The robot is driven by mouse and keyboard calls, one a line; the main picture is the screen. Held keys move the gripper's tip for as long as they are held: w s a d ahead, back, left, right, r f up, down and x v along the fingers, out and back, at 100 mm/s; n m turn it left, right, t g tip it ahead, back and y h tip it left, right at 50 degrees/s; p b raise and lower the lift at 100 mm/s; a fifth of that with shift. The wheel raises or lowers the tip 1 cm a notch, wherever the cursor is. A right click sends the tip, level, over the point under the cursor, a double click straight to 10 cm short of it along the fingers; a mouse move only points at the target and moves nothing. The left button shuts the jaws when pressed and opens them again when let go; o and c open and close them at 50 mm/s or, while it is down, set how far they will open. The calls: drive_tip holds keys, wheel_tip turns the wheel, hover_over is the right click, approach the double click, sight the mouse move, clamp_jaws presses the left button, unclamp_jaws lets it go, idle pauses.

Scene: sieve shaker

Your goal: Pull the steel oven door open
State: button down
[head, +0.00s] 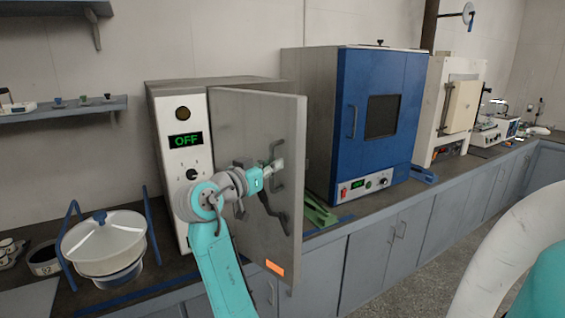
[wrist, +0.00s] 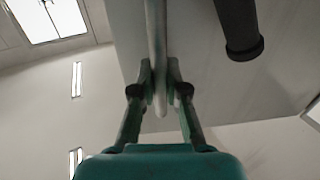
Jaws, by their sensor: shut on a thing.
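The steel oven (head: 182,100) stands on the counter at the left of the head view, with a green OFF display on its white panel. Its grey steel door (head: 255,118) stands partly open, with its free right edge swung out past the counter's front. My gripper (head: 277,172) is at the handle (head: 280,152) on the right part of the door's face. In the wrist view, my gripper's fingers (wrist: 160,85) close on both sides of the pale handle bar (wrist: 157,38). The door's face (wrist: 200,55) rises behind it. The oven's inside is hidden by the door.
A blue-fronted oven (head: 350,85) stands right of the door, with a green bracket (head: 318,212) on the counter before it. A white lidded pot (head: 103,240) stands at the left. Grey cabinets (head: 372,245) run below; the floor (head: 430,265) in front is clear.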

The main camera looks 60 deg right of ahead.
drive_tip(key=w+a, duration=0.7)
drive_tip(key=a, duration=0.4)
drive_tip(key=shift+a, duration=0.15)
drive_tip(key=c, duration=1.2)
unclamp_jaws()
drive_tip(key=a, duration=0.4)
drive_tip(key=w+a, duration=0.1)
drive_tip(key=a, duration=0.7)
drive_tip(key=shift+w, duration=0.35)
